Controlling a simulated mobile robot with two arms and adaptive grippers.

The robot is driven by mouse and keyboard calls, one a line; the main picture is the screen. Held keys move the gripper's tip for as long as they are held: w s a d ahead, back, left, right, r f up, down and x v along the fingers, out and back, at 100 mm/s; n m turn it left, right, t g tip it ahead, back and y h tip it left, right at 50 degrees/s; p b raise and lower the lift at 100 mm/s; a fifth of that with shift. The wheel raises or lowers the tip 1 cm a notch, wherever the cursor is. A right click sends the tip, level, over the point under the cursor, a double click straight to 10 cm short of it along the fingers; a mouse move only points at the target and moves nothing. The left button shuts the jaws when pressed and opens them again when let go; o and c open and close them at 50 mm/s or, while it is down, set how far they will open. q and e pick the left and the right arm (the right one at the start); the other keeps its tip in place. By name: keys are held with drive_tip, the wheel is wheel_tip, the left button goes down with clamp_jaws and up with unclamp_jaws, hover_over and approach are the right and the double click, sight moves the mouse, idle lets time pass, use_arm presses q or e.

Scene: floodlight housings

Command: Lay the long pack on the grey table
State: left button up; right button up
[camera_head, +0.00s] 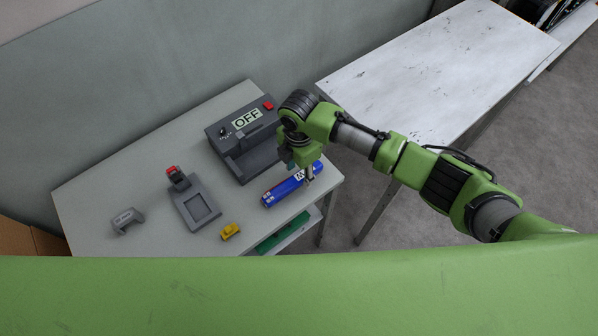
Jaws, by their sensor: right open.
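The long pack (283,192) is blue with white and red markings. It lies near the right end of the grey table (150,168), close to its front edge. My right gripper (309,177) is over the right end of the pack, pointing down, with its jaws open. The gripper hides part of that end, and I cannot tell whether a finger touches it. My left gripper is not in view.
On the grey table stand a dark device marked OFF (243,138), a grey housing (195,205) with a red part, a small grey piece (127,220) and a small yellow piece (230,232). A worn white table (430,75) stands to the right, across a gap.

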sight(299, 176)
wheel_tip(299, 176, up, 11)
drive_tip(key=s+a+f+m+y, duration=0.3)
drive_tip(key=s+f+m+y, duration=0.1)
drive_tip(key=s+m, duration=0.45)
drive_tip(key=s+d+f+m+t+h, duration=0.1)
drive_tip(key=s+d+m, duration=0.35)
drive_tip(key=d, duration=0.25)
drive_tip(key=s+d+m+t+h, duration=0.1)
drive_tip(key=s+d+m+h, duration=0.1)
drive_tip(key=s+d+m, duration=0.45)
drive_tip(key=s+d+f+m+t+h, duration=0.15)
drive_tip(key=d+m, duration=0.25)
drive_tip(key=d, duration=0.5)
wheel_tip(299, 176, down, 27)
drive_tip(key=s+g+b, duration=0.1)
drive_tip(key=s+b, duration=0.1)
drive_tip(key=s+d+f+g+b, duration=0.1)
drive_tip(key=s+d+f+b, duration=0.1)
drive_tip(key=s+f, duration=1.5)
drive_tip(key=shift+s+d+f+n, duration=0.2)
drive_tip(key=shift+f+n, duration=0.15)
drive_tip(key=shift+f, duration=0.45)
drive_tip(key=shift+g+y, duration=0.25)
